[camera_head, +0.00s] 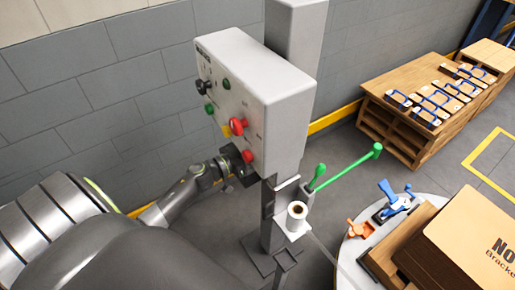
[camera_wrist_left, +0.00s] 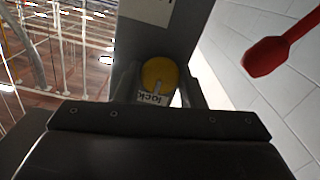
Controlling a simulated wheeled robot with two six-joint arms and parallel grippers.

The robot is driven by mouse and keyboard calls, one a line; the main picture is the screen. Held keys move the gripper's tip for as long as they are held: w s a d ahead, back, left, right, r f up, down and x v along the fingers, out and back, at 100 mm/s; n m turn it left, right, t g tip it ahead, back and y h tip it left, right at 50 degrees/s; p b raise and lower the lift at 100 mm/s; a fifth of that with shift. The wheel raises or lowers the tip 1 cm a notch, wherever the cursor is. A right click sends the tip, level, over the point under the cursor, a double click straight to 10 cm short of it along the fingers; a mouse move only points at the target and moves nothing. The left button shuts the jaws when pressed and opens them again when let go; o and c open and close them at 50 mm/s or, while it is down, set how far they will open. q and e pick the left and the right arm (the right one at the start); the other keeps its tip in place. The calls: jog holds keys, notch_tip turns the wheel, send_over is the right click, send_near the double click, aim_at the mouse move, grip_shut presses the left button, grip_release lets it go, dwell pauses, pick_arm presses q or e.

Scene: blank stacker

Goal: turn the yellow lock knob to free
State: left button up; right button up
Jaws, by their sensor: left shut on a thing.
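The yellow lock knob (camera_wrist_left: 159,75) is round and sits between the two fingers of my left gripper (camera_wrist_left: 160,88) in the left wrist view. The fingers are shut on its sides. A pale pointer mark on the knob faces a white label reading "lock", which appears upside down. In the head view my left gripper (camera_head: 236,160) is at the lower part of the grey control box's (camera_head: 270,85) front panel, and I cannot make out the held knob there. My right gripper is in neither view.
The panel also has a black knob (camera_head: 203,86), green buttons, a red knob (camera_head: 238,124) and a red part (camera_head: 247,157) beside my gripper. A red paddle-shaped part (camera_wrist_left: 268,55) is near the gripper in the wrist view. Green levers (camera_head: 345,167) stand right of the post.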

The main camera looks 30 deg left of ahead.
pick_arm(q)
jog(key=shift+m, duration=0.3)
jog(key=shift+m+b, duration=0.3)
jog(key=shift+m, duration=8.4)
jog(key=o, duration=1)
